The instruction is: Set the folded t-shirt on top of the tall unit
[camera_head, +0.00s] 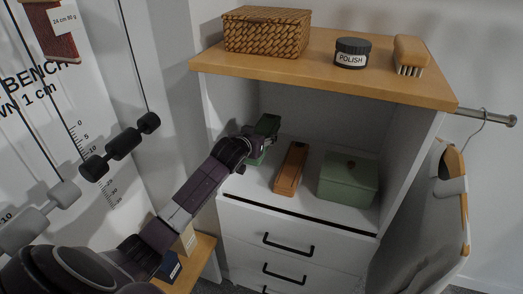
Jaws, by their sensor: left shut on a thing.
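The tall unit (300,69) has a wooden top, white sides, an open compartment and drawers below. My left gripper (257,138) is inside the left part of the open compartment, below the wooden top. It is shut on a dark green thing (268,124), which may be the folded t-shirt; only part of it shows and its shape is hard to tell. The gripper and wrist hide its lower part, and I cannot tell whether it touches the shelf. My right gripper is not in view.
On the top stand a wicker basket (266,32), a polish tin (351,53) and a brush (409,55), with bare wood between and in front. In the compartment are a brown wooden item (290,168) and a green lidded box (348,181). A rail (486,115) with hanging clothing is at right.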

